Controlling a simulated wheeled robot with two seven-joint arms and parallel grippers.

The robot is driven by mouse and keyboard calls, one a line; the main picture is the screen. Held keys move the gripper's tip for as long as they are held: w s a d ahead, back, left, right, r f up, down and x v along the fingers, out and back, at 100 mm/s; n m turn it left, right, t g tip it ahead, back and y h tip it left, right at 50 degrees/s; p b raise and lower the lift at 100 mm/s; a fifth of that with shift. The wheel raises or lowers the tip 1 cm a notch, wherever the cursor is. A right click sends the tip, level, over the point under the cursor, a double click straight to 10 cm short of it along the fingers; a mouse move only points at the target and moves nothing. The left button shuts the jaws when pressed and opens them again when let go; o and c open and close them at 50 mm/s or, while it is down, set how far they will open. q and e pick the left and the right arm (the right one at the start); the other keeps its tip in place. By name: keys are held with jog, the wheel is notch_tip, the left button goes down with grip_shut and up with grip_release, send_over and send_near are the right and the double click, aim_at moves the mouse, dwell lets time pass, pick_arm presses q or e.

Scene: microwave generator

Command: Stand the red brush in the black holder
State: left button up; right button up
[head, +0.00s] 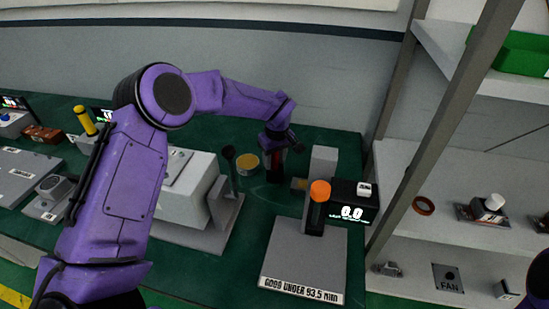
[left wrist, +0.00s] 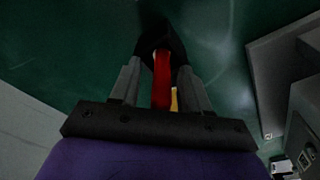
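My left gripper (head: 277,152) reaches down over the green table in the head view. In the left wrist view the left gripper's fingers (left wrist: 159,82) stand apart, on either side of the red brush (left wrist: 161,80). Gaps show between the fingers and the red handle, so the gripper looks open around it. The far end of the brush meets a dark round shape (left wrist: 152,30), which seems to be the black holder. In the head view a dark upright shape (head: 274,173) stands under the gripper. Much of the brush is hidden there. My right gripper is out of view.
A grey gauge stand (head: 290,250) with an orange-capped piece (head: 319,190) and a black display (head: 352,212) stands to the right. A yellow-topped round tin (head: 248,163) and a grey machine (head: 190,190) are to the left. Shelves (head: 450,235) stand at far right.

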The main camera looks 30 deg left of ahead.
pick_arm(q)
jog(key=r, duration=0.4)
jog(key=r+b, duration=0.1)
jog(key=r, duration=0.3)
jog(key=d+r, duration=0.1)
jog(key=r, duration=0.3)
jog(key=shift+s+r, duration=0.15)
jog(key=shift+s, duration=0.2)
